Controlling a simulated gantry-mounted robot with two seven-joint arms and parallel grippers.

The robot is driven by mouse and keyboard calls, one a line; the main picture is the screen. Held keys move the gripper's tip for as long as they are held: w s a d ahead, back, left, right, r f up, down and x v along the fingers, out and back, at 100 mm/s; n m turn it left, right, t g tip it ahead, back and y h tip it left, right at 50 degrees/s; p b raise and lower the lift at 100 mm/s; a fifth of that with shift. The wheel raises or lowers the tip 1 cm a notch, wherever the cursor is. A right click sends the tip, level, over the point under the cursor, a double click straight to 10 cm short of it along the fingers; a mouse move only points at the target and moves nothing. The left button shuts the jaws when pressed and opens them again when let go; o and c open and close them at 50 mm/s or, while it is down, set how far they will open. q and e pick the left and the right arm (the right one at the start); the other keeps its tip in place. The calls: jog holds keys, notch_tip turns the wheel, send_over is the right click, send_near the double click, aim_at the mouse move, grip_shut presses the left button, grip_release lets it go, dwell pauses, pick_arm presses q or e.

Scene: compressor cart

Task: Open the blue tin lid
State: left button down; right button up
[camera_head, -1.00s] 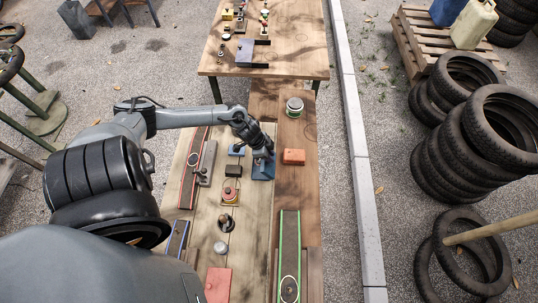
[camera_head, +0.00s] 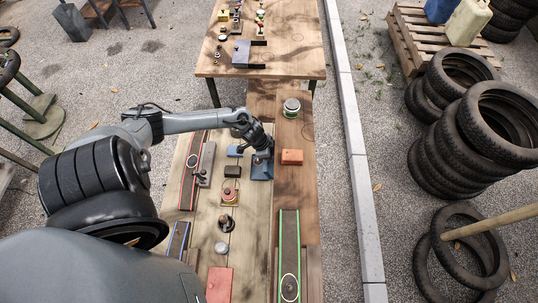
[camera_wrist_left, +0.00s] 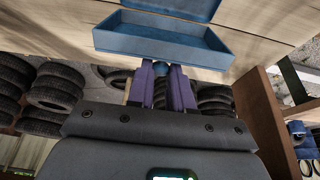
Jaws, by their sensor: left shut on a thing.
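The blue tin (camera_head: 261,173) stands on the workbench under my left gripper (camera_head: 262,154), which hides part of it. In the left wrist view the blue tin (camera_wrist_left: 165,47) shows a shallow rimmed part with its inside visible. A second blue panel (camera_wrist_left: 170,6) joins it at the top edge, so the tin looks open. The purple fingers of my left gripper (camera_wrist_left: 163,88) are shut on a small blue knob (camera_wrist_left: 160,70) at the near edge. I cannot tell clearly which part is lid and which is body. My right gripper is not in view.
An orange-red block (camera_head: 292,157) lies right of the tin, and a round green-and-white tin (camera_head: 291,108) stands behind. A small blue block (camera_head: 235,151), a dark block (camera_head: 232,171) and a red-yellow button (camera_head: 230,196) are at the left. Bare wood lies in front of the tin.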

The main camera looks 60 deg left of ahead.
pick_arm(q)
jog(key=shift+w+d+r, duration=0.15)
jog(key=shift+w+r, duration=0.05)
jog(key=shift+w, duration=0.1)
jog(key=c, duration=1.3)
grip_release()
jog(key=shift+w, duration=0.1)
jog(key=shift+c, duration=0.2)
jog(key=o, duration=0.3)
jog(key=shift+w+d, duration=0.1)
jog(key=shift+d, duration=0.05)
jog(key=shift+s+f, duration=0.1)
jog(key=shift+s, duration=0.1)
jog(key=p+v, duration=0.1)
jog(key=v, duration=1)
jog(key=shift+p, duration=0.4)
jog(key=shift+s, duration=0.1)
